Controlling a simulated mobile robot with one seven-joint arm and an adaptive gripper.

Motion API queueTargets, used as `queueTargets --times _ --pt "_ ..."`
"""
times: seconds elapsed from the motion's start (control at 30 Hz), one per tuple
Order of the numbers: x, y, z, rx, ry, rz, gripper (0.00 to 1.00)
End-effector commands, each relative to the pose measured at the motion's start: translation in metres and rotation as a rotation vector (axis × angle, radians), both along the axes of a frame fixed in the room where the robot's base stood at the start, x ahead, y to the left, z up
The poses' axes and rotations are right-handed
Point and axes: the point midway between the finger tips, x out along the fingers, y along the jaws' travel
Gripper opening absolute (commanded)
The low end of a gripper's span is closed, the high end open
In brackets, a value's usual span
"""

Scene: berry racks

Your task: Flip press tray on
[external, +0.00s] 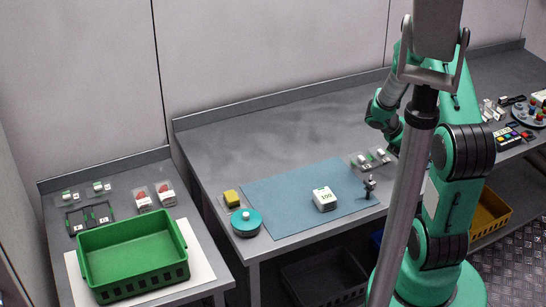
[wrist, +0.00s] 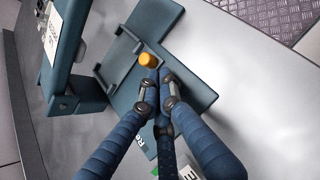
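In the wrist view, a dark teal press-like device has an upright part (wrist: 70,45) with a white label at the upper left and a flat base (wrist: 197,92). A raised bracket (wrist: 122,85) stands on the base, and an orange round knob or button (wrist: 148,60) sits beside it. My gripper (wrist: 157,76) has dark blue fingers with their tips together, over the base right by the orange knob. I cannot tell whether the tips touch it. No object shows between the fingers. The fingertips and the device cannot be made out in the external view.
A green crate (external: 104,283) stands on the left table. The middle table holds a blue mat (external: 275,202) with a white box (external: 324,198), a teal round container (external: 245,222) and a yellow block (external: 231,198). Small coloured items (external: 506,135) lie on the right table.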

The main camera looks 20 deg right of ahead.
Motion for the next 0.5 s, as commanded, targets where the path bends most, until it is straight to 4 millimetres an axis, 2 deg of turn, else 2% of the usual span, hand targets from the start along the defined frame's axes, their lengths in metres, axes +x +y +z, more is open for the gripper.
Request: queueTargets --times 0.27,0.5 --pt "0.007 0.03 0.001 0.0 0.001 0.004 0.0" --pt "0.015 0.061 0.032 0.0 -0.001 0.004 0.0"
